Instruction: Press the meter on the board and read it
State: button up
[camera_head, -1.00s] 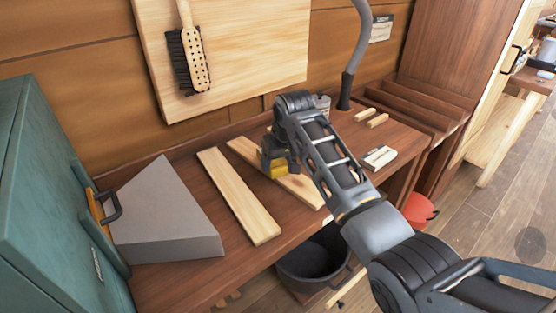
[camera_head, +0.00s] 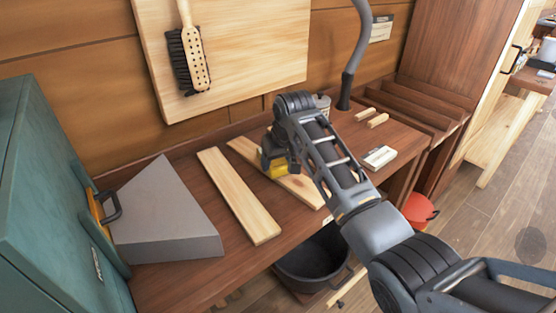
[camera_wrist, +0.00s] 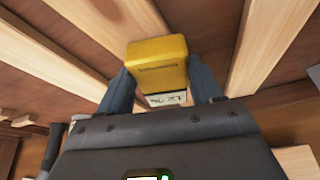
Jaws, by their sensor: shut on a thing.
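The yellow meter (camera_head: 276,171) is between the fingers of my gripper (camera_head: 272,157), which is shut on it. In the wrist view the meter (camera_wrist: 157,62) sits between the two fingertips (camera_wrist: 160,84), and a small pale display (camera_wrist: 167,99) with dark characters shows at its lower edge. The characters are too small and tilted to read surely. In the head view the meter is at the right-hand pale board (camera_head: 302,188), near its upper part. Whether it touches the board cannot be told. The left-hand board (camera_head: 240,197) lies apart, flat on the bench.
The brown bench (camera_head: 180,283) also carries a grey wedge-shaped block (camera_head: 165,220), small wood strips (camera_head: 377,120) and a pale small block (camera_head: 380,157). A teal cabinet (camera_head: 45,200) stands at left. A black bucket (camera_head: 312,262) is below the bench. A grey hose (camera_head: 357,50) rises behind.

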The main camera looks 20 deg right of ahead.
aim_at(278, 163)
jog(key=shift+s, duration=0.1)
notch_tip(278, 163, up, 6)
jog(key=p, duration=0.4)
jog(key=shift+f+p, duration=0.15)
jog(key=shift+p, duration=0.2)
jog(key=shift+r, duration=1.1)
